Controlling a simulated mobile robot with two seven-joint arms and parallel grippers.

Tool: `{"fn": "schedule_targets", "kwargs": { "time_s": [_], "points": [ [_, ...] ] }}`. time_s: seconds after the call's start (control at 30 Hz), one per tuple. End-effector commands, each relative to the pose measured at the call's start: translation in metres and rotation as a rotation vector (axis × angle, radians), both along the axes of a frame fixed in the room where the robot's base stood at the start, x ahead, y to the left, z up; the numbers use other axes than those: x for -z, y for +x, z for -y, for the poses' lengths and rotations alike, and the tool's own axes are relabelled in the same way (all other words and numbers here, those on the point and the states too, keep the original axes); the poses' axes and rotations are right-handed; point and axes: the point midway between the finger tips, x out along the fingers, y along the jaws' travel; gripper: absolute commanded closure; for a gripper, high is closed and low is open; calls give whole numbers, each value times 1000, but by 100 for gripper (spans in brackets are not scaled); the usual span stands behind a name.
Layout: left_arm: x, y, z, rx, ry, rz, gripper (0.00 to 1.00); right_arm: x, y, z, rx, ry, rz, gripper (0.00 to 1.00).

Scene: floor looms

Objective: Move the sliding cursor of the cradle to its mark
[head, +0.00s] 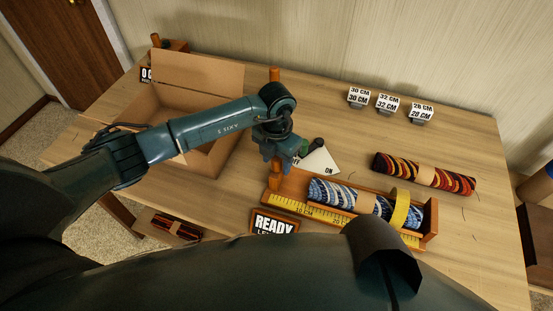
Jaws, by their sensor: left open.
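The cradle is a wooden tray with a yellow ruler (330,215) along its near side. A blue and white patterned roll (335,191) with a tan band lies in it. A yellow hoop (400,208) stands across the roll towards the cradle's right end; it looks like the sliding cursor. The mark on the ruler is too small to make out. My left gripper (283,160) is open and points down beside an orange wooden post (274,182) at the cradle's left end, well left of the hoop. I cannot tell whether it touches the post. My right gripper is out of view.
An open cardboard box (212,72) stands at the back left. A white ON/OFF plate (319,161) is just behind the cradle. A READY sign (272,224) is in front. A red and black roll (424,174) lies behind right; several size labels (387,102) stand at the back.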

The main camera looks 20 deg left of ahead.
Motion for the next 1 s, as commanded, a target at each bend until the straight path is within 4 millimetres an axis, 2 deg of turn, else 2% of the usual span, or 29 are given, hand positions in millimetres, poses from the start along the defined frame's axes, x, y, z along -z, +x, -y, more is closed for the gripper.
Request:
{"fn": "schedule_targets", "kwargs": {
  "time_s": [0.13, 0.4, 1.0],
  "points": [
    [9, 0, 0, 1, -1, 0, 52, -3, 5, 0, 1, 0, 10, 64],
    [10, 0, 0, 1, 0, 1, 52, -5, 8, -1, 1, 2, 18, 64],
    [10, 0, 0, 1, 0, 0, 100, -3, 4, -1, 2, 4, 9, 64]
  ]
}}
